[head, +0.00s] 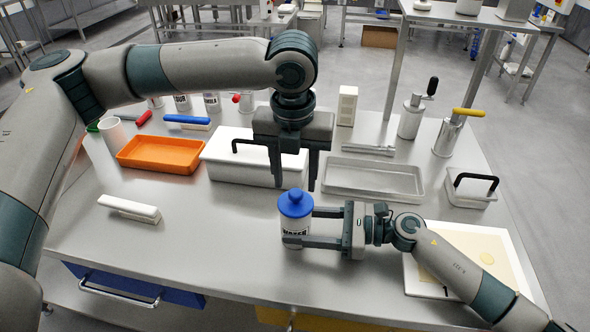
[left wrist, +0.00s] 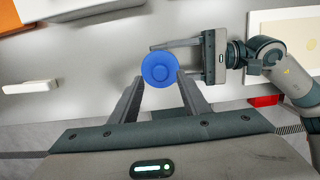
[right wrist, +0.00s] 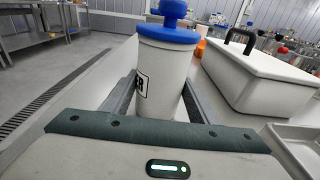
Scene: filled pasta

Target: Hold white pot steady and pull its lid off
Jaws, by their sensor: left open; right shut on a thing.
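The white pot (head: 294,236) stands upright on the steel table, with dark lettering on its side. Its blue lid (head: 296,204) with a round knob sits on top. My right gripper (head: 284,226) is shut on the pot's body from the right; the right wrist view shows the pot (right wrist: 165,85) between its fingers, lid (right wrist: 168,32) on. My left gripper (head: 296,187) points down just above the lid, open. In the left wrist view the lid (left wrist: 160,69) shows between the tips of the left fingers; I cannot tell whether they touch the knob.
A white lidded box (head: 245,172) stands behind the pot, with an orange tray (head: 160,154) to its left. A steel tray (head: 372,180) is at the right. A white block (head: 129,209) lies at the left. The table front left of the pot is clear.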

